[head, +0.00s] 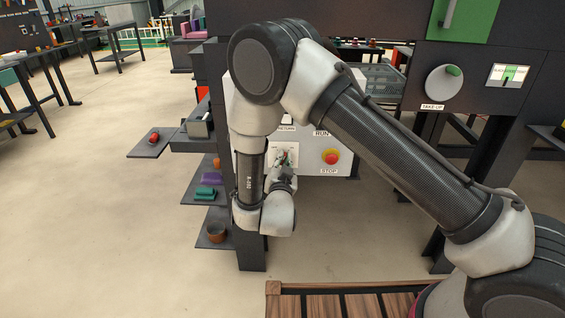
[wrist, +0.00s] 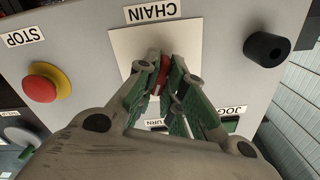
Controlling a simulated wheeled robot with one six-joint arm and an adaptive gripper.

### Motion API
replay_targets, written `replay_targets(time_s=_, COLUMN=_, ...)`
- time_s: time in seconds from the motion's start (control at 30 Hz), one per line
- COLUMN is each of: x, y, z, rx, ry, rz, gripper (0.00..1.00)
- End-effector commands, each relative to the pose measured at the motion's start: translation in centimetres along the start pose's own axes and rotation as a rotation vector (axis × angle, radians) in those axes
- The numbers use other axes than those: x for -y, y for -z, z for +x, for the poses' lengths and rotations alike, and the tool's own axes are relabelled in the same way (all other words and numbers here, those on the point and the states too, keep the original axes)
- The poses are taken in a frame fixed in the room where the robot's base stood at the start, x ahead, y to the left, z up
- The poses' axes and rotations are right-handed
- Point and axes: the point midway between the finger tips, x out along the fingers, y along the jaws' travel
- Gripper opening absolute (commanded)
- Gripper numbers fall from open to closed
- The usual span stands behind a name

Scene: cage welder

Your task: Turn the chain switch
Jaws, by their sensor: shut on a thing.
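The chain switch (wrist: 165,70) shows as a small red part in front of a pale square plate (wrist: 124,42) labelled CHAIN, in the upside-down wrist view. Its turned position is hard to tell, as the fingers hide most of it. My gripper (wrist: 161,82), with green finger pads, is shut on it. In the head view my gripper (head: 286,162) is at the front of the white control box, partly hidden by my arm.
A red stop button on a yellow ring (head: 330,156) sits close right of my gripper in the head view. In the wrist view a black knob (wrist: 267,49) juts out at right. Small shelves (head: 212,197) with parts stand left. A take-up dial (head: 445,82) is at upper right.

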Motion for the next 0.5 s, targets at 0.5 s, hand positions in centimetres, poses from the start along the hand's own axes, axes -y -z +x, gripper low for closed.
replay_targets(time_s=0.5, x=-0.05, y=-0.04, z=-0.04, rx=0.001, ry=-0.001, rz=0.327, gripper=0.0)
